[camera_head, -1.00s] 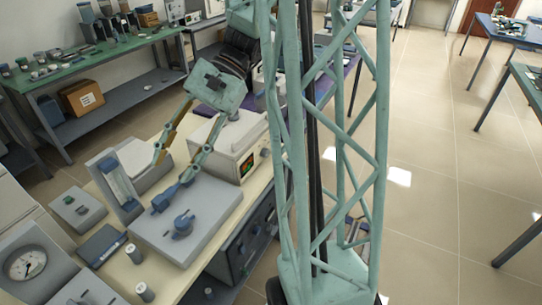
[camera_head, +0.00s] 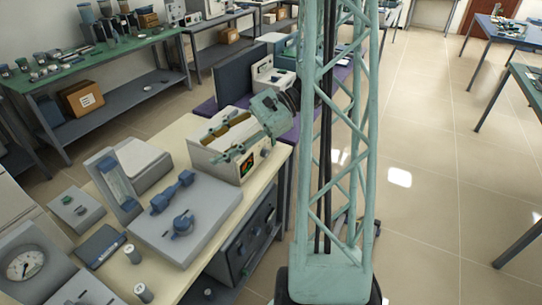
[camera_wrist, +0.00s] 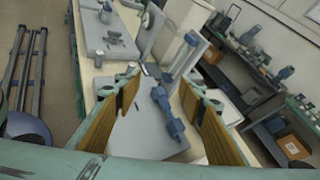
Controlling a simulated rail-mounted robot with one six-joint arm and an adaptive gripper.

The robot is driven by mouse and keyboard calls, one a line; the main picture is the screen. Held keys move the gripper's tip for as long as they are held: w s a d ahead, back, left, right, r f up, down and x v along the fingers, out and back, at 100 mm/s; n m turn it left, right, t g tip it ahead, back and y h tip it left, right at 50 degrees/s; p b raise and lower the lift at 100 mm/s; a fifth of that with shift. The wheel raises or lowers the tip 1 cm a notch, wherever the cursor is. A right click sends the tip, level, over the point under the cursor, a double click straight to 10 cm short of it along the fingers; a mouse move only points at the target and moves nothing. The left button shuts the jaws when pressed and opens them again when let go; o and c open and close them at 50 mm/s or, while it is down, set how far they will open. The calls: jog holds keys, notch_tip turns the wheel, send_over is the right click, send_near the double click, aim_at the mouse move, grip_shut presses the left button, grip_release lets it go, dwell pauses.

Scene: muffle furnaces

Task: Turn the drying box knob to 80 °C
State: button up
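A white box with a small lit red and green display (camera_head: 247,165) on its front stands at the far end of the cream bench. A dark grey unit (camera_head: 245,240) with controls on its front sits below the bench's right edge. I cannot tell for sure which one is the drying box, and no temperature scale is readable. My gripper (camera_head: 215,146) is above or in front of the white box in the head view, partly covering it. In the wrist view my gripper (camera_wrist: 160,90) has its two fingers wide apart with nothing held between them.
A grey flat device with blue fittings (camera_head: 183,225) lies on the bench, beside an upright blue-windowed holder (camera_head: 117,180). Small cylinders (camera_head: 133,254) and a round dial gauge (camera_head: 25,264) are nearer. Tiled floor (camera_head: 430,200) is open to the right.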

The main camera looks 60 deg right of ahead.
jog(key=s+d+f+m+t+h, duration=0.25)
jog(key=d+f+m, duration=0.2)
jog(key=d, duration=0.35)
jog(key=s+d+f+m+t+h, duration=0.1)
jog(key=s+d+f+m+t, duration=0.2)
jog(key=d+f, duration=0.45)
jog(key=m+t+h+b, duration=0.1)
jog(key=m+t+h, duration=0.4)
jog(key=m+h, duration=0.25)
send_near(268, 153)
jog(key=s+y, duration=0.1)
jog(key=s, duration=0.4)
jog(key=shift+s+d+r, duration=0.1)
jog(key=shift+s+d, duration=0.05)
jog(key=shift+d, duration=0.25)
jog(key=shift+w+a+b, duration=0.2)
jog(key=shift+w+b, duration=0.2)
jog(key=shift+w, duration=1.9)
jog(key=shift+w+a+b, duration=0.2)
jog(key=shift+w+b, duration=0.15)
jog(key=shift+w, duration=1.95)
jog(key=shift+w+a+b, duration=0.2)
jog(key=shift+w+b, duration=0.2)
jog(key=shift+w, duration=1.9)
jog(key=shift+c, duration=0.9)
jog(key=c, duration=0.7)
